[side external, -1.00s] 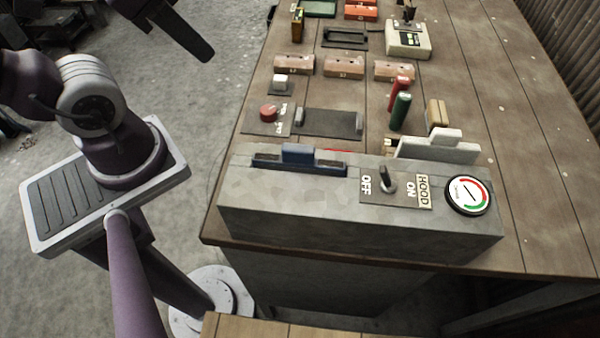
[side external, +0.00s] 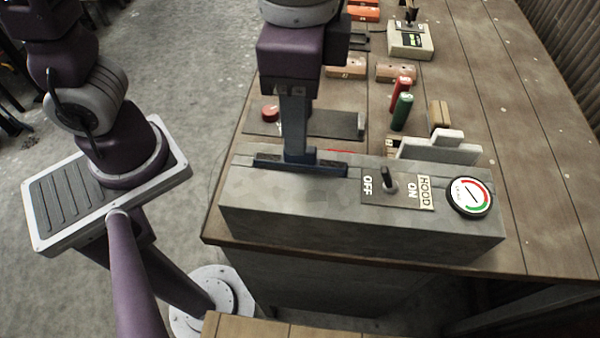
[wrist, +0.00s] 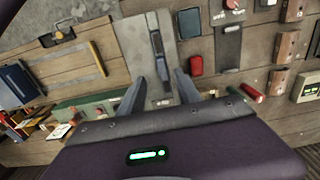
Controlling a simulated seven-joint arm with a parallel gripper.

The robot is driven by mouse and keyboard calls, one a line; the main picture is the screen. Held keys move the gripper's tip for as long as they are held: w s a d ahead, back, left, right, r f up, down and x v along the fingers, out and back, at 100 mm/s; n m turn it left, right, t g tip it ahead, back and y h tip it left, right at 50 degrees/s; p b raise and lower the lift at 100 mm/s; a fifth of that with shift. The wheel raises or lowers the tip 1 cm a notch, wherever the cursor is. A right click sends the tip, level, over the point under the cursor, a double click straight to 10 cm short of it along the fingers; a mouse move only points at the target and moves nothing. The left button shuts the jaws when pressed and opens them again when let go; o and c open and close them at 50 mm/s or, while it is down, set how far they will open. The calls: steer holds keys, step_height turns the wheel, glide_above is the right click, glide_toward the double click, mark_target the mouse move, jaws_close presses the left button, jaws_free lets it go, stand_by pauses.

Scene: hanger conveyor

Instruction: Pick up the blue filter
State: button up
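The blue filter (side external: 330,168) is a long dark-blue piece set in the top of the grey hood box (side external: 300,205). In the side view my gripper (side external: 298,155) points straight down over its middle and hides the raised centre part. In the wrist view the filter (wrist: 157,43) lies on the grey box, ahead of and between my two fingers. My gripper (wrist: 157,80) is open there, with a clear gap between the fingers. I cannot tell whether the fingertips touch the filter.
The hood box carries an OFF/ON switch (side external: 389,181) and a round gauge (side external: 468,196). Behind it stand a light stepped block (side external: 440,148), a green cylinder (side external: 401,111) and a red cylinder (side external: 400,88). The table's right side is clear.

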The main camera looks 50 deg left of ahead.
steer(key=f, duration=0.7)
steer(key=shift+w+a, duration=0.15)
steer(key=shift+w, duration=0.05)
jaws_close()
